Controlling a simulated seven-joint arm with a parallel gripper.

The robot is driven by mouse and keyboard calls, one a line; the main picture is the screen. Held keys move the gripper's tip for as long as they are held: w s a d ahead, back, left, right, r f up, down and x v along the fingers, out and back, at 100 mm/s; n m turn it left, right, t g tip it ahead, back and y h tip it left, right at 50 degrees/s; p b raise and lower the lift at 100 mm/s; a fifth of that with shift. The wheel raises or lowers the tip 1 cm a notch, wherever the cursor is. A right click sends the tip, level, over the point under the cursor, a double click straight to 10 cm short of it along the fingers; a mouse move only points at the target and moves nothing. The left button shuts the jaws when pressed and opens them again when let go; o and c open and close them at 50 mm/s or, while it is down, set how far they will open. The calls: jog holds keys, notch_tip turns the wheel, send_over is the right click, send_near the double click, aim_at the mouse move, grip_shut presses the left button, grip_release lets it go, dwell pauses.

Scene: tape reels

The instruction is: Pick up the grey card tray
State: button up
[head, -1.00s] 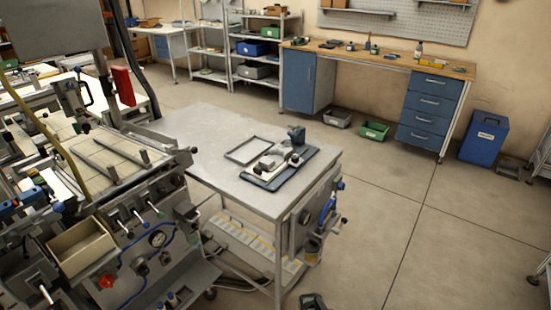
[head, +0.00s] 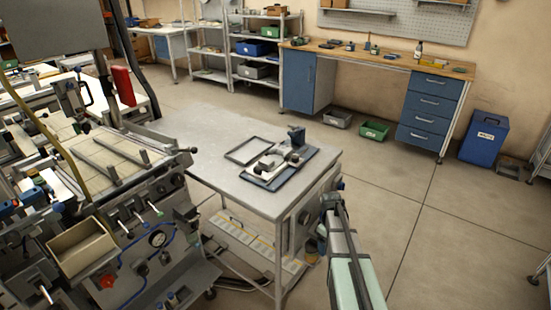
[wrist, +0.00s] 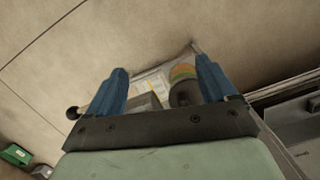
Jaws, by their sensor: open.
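A shallow grey tray (head: 250,152) with a dark rim lies flat on the grey metal worktable (head: 200,137), left of a dark board (head: 298,172) that holds a small metal device. It looks like the grey card tray. It is empty and does not show clearly in the wrist view. My gripper (wrist: 161,68) is open, with two blue fingers spread apart and nothing held between them. In the head view my arm reaches up from the bottom, right of the table's front right corner, with its end beside the table, apart from the tray.
A machine with levers and a beige bin (head: 82,247) stands at the left. A blue-drawer workbench (head: 430,108) stands behind.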

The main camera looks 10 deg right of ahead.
jog(key=w+d+r+n+t, duration=0.15)
jog(key=w+d+r, duration=0.25)
jog(key=w+r, duration=0.65)
notch_tip(320, 180, up, 27)
jog(key=n, duration=2)
send_over(269, 157)
jog(key=s, duration=0.5)
jog(key=shift+y, duration=0.4)
jog(key=f, duration=1.3)
jog(key=shift+w+a+f, duration=0.2)
jog(key=shift+a+f, duration=0.1)
jog(key=c, duration=1.3)
jog(key=shift+o, duration=0.2)
